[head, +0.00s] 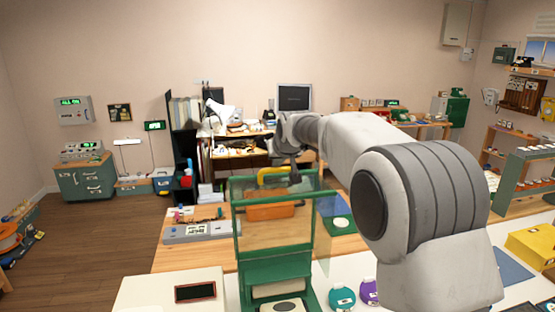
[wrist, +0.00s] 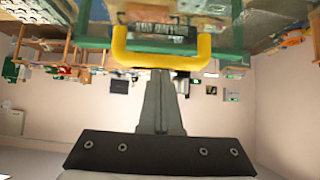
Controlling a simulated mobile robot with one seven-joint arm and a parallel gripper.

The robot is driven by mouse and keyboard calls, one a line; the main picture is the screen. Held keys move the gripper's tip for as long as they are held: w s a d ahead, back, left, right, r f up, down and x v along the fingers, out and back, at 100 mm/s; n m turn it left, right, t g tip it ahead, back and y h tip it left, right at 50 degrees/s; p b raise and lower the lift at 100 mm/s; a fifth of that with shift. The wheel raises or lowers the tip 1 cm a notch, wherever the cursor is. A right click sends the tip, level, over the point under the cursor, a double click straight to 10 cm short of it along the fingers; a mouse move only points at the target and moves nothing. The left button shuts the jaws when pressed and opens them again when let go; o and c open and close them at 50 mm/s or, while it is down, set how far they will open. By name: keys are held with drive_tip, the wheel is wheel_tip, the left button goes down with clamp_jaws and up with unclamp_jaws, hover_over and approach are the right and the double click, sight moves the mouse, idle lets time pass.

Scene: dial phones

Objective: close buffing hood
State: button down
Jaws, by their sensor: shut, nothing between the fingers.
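The buffing hood (head: 238,222) is a green frame with a clear panel, standing raised and upright on a green machine (head: 305,298). A yellow handle (head: 263,173) arches along its top edge. In the wrist view the yellow handle (wrist: 205,62) and the green frame edge (wrist: 95,43) lie across the top. My gripper (head: 294,172) is at the hood's top, close to the handle. In the wrist view my gripper (wrist: 159,73) has its fingers together and empty, with the tips at the handle's crossbar. I cannot tell whether they touch it.
The machine stands on a white worktop with a pale box (head: 150,290) to its left. A teal dial phone (head: 342,298) and a purple one (head: 369,291) sit to its right. An orange case (head: 270,211) shows through the panel. Wooden floor (head: 110,235) is clear at the left.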

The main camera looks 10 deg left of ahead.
drive_tip(key=shift+s+b, duration=0.15)
drive_tip(key=shift+b, duration=0.25)
drive_tip(key=shift+s+d+f+b, duration=0.25)
drive_tip(key=shift+s+b, duration=0.05)
drive_tip(key=shift+b, duration=0.65)
drive_tip(key=shift+s+d+t+b, duration=0.1)
drive_tip(key=shift+s+t+b, duration=0.2)
drive_tip(key=shift+b, duration=0.15)
drive_tip(key=shift+s, duration=0.1)
